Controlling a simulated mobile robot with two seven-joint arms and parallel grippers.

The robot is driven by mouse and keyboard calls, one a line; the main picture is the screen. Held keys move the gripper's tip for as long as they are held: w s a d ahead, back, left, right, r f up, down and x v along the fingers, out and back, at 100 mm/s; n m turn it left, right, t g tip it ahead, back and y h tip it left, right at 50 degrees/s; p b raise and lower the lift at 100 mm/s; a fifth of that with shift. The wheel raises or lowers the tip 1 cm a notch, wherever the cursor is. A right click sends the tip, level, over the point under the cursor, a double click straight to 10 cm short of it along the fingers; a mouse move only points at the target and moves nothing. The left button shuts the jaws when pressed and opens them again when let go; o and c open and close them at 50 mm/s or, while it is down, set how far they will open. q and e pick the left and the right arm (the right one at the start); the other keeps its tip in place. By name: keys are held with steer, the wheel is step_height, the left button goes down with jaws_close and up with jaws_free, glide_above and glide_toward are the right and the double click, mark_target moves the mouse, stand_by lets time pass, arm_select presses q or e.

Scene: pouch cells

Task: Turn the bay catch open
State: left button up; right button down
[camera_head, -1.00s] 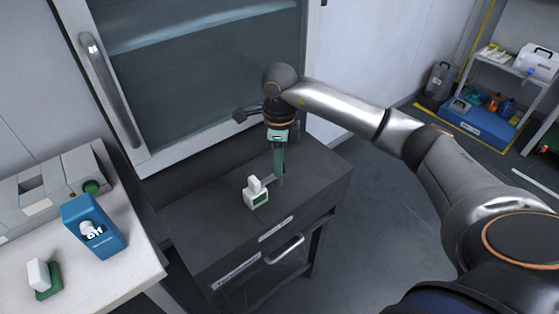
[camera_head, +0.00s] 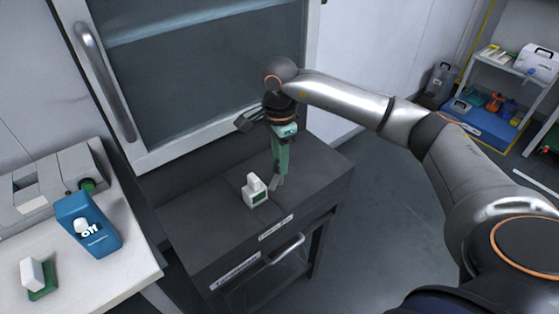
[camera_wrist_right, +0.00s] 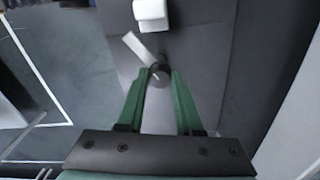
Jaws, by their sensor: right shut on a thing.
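My left gripper is in neither view.
A glass-fronted enclosure with a long handle (camera_head: 106,82) stands behind the cabinet. At left, a white table (camera_head: 125,275) holds a blue box marked "off" (camera_head: 88,225) and a small white-and-green block (camera_head: 36,277). A shelf with bottles (camera_head: 500,85) is at the far right.

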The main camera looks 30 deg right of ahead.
steer(key=n, duration=0.3)
steer(key=shift+b, duration=0.35)
steer(key=n, duration=0.2)
steer(key=shift+n+b, duration=0.3)
steer(key=n, duration=0.4)
steer(key=shift+b, duration=0.4)
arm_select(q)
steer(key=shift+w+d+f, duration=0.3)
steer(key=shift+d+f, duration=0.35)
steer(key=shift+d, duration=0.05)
arm_select(e)
steer(key=shift+n, duration=0.9)
steer(key=c, duration=0.8)
jaws_free()
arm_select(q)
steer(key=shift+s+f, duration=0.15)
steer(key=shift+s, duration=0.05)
arm_select(e)
steer(key=shift+o, duration=1.2)
